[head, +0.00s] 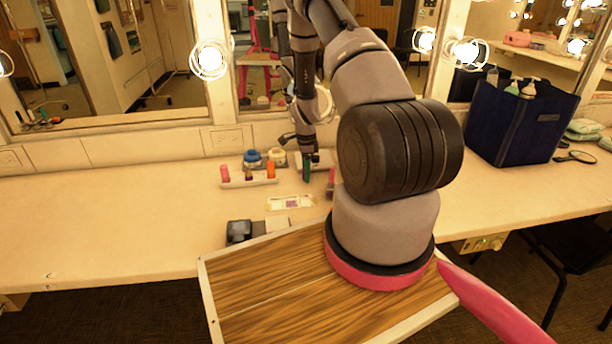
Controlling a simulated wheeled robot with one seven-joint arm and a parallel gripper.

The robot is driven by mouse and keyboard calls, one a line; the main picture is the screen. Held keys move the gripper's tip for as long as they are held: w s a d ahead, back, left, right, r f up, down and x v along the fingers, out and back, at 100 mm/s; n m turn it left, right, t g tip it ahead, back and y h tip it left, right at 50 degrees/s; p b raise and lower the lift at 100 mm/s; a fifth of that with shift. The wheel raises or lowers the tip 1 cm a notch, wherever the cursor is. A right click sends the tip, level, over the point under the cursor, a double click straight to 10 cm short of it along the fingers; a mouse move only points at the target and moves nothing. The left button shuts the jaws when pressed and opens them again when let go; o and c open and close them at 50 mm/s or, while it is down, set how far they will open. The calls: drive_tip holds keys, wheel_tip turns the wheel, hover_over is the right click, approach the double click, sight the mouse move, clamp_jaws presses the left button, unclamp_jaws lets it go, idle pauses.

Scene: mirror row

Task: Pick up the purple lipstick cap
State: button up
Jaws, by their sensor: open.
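My gripper (300,149) hangs at the end of my arm over the back of the counter, near the mirror. It is open and small in the head view. A slim green item (306,169) stands just below it; I cannot tell whether they touch. A pinkish-magenta upright item (331,178) stands to the right of the gripper, close to my arm. A small tray (262,182) to the left holds upright pink (225,173), dark (249,175) and orange (271,170) items. None shows clearly as a purple lipstick cap at this size, and my arm hides part of the counter.
A blue-lidded jar (252,158) and a cream jar (277,157) stand behind the tray. A pale palette (290,202) and a dark box (239,231) lie in front. A navy caddy (520,120) stands right. The counter's left side (100,215) is clear.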

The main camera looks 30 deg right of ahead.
clamp_jaws()
